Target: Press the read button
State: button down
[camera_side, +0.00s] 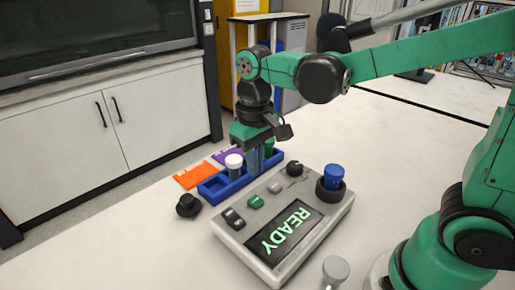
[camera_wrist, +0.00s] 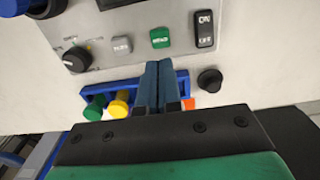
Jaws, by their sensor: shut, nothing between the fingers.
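The instrument (camera_side: 222,236) is a pale box on the table, and its screen (camera_side: 286,234) shows READY in green letters. The green button (camera_side: 256,201) sits between a black switch and a grey button. In the wrist view the green button (camera_wrist: 160,38) carries a small blurred label that looks like READ. My gripper (camera_side: 256,172) points down with its blue-grey fingers together and empty. In the side view it hangs by the rack, behind the buttons. In the wrist view the fingertips (camera_wrist: 160,64) lie just below the green button in the picture; contact does not show.
The black ON/OFF switch (camera_wrist: 204,29), grey button (camera_wrist: 121,45) and black knob (camera_wrist: 76,59) flank the green button. A blue vial (camera_side: 333,177) stands in a black holder. A blue rack (camera_side: 210,193) with vials and a loose black knob (camera_side: 188,205) are close by.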

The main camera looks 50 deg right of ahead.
aim_at(255, 199)
notch_tip(255, 199, down, 6)
jog(key=shift+f, duration=0.25)
dwell(0.4)
jog(key=shift+f, duration=1.05)
jog(key=shift+r, duration=0.15)
notch_tip(255, 199, up, 14)
jog(key=shift+r, duration=0.1)
dwell(0.4)
jog(key=s+d+f+t, duration=0.4)
jog(key=t, duration=0.3)
jog(key=shift+d+f, duration=0.15)
jog(key=shift+f, duration=0.15)
